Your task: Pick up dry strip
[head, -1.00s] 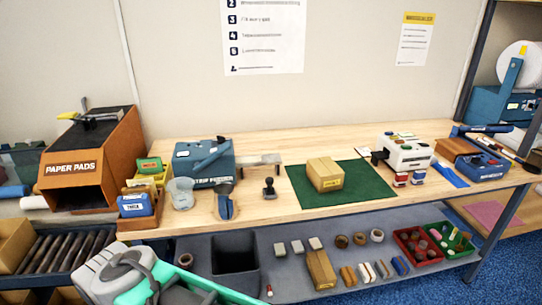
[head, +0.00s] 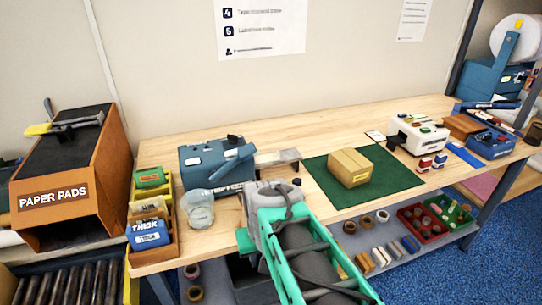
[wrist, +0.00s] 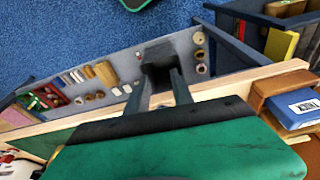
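The blue strip machine (head: 215,164) stands on the bench at left of centre, with a lever on top and lettering on its front that I cannot fully read. A pale flat piece (head: 278,158) sticks out from its right side; I cannot tell if it is the dry strip or a tray. My green arm reaches over the bench's front edge in the head view, just below the machine. My gripper (wrist: 159,76) shows in the wrist view with two dark fingers apart and nothing seen between them. Its fingertips are not clear in the head view.
A clear cup (head: 199,209) and an orange box of small packs (head: 152,256) stand left of my arm. A carton (head: 350,167) sits on a green mat (head: 398,180). A stamp machine (head: 418,136) is farther right. The orange paper pad stand (head: 65,180) is at far left.

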